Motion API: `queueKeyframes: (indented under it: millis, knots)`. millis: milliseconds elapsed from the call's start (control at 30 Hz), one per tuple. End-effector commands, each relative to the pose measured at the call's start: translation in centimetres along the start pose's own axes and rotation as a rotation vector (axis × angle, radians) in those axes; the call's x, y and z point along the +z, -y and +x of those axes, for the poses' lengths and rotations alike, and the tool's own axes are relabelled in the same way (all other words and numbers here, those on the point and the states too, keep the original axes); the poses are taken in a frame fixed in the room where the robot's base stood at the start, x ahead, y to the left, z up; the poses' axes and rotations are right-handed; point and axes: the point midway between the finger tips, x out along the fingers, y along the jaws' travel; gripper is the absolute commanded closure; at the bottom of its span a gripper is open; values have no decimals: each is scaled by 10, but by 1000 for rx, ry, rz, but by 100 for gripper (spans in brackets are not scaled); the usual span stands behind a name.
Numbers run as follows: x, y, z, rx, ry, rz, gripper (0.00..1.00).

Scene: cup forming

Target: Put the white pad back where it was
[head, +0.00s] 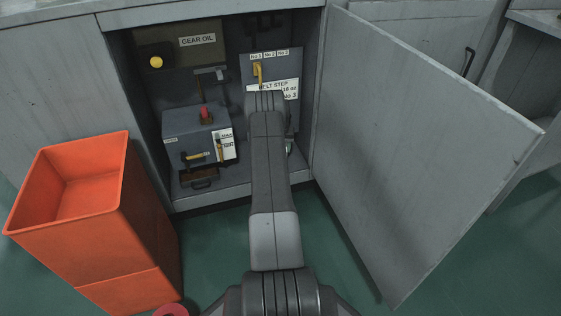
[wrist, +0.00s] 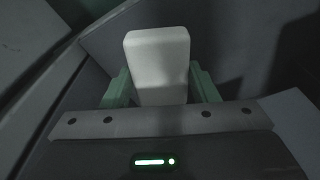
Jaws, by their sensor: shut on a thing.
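The white pad (wrist: 158,62) is a pale block with rounded edges, upright in the wrist view. My gripper (wrist: 161,90) is shut on it, with a green finger on each side. The pad's far end sticks out past the fingers. A dark grey surface lies behind it. I cannot tell whether the pad touches that surface. In the head view my arm reaches into the open cabinet and hides most of the gripper and pad. A small pale green and white patch shows just right of the arm, too small to tell which part it is.
The cabinet door (head: 420,140) stands open on the right. Inside are a gear oil unit (head: 205,50), a belt step panel (head: 245,68) with a yellow lever (head: 257,75), and a grey box (head: 180,123) with a red knob (head: 205,113). An orange bin (head: 125,215) stands at the left.

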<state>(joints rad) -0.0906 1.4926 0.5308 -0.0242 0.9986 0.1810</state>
Motion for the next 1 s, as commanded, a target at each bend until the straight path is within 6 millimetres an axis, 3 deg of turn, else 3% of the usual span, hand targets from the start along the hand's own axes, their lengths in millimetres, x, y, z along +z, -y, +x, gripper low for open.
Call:
queueKeyframes:
  millis: [67,267,533,1000]
  knots:
    - [3,0,16,0,2,0,68]
    - [4,0,26,0,1,0,68]
    - [8,0,70,0,-1,0,68]
    - [7,1,73,0,1,0,68]
